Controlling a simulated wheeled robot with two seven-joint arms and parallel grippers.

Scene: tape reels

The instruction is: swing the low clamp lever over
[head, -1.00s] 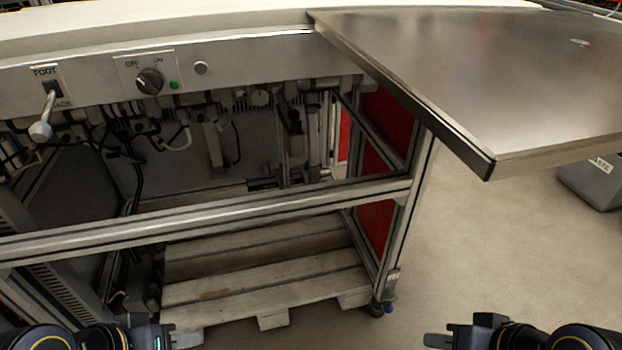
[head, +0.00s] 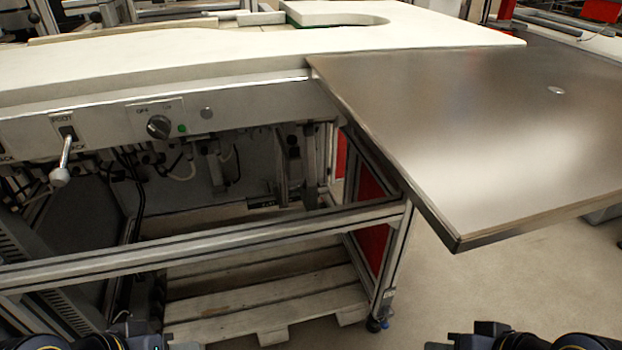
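A lever with a pale round knob (head: 60,177) sticks out from a dark slot plate at the left of the machine's front panel. It hangs down and slightly left, under a label that seems to read "FOOT". It is the only such lever I see in full. My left gripper (head: 184,346) shows only as a finger tip at the bottom edge, well below and right of the lever. My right gripper (head: 438,346) shows only a tip at the bottom edge, far to the right. Both are apart from the machine, and their openings are cut off.
A dark rotary switch (head: 158,126) and a green light (head: 182,128) sit right of the lever. A metal side table (head: 470,140) juts out at the right. A frame rail (head: 230,235) crosses below the panel, above a wooden pallet (head: 255,305).

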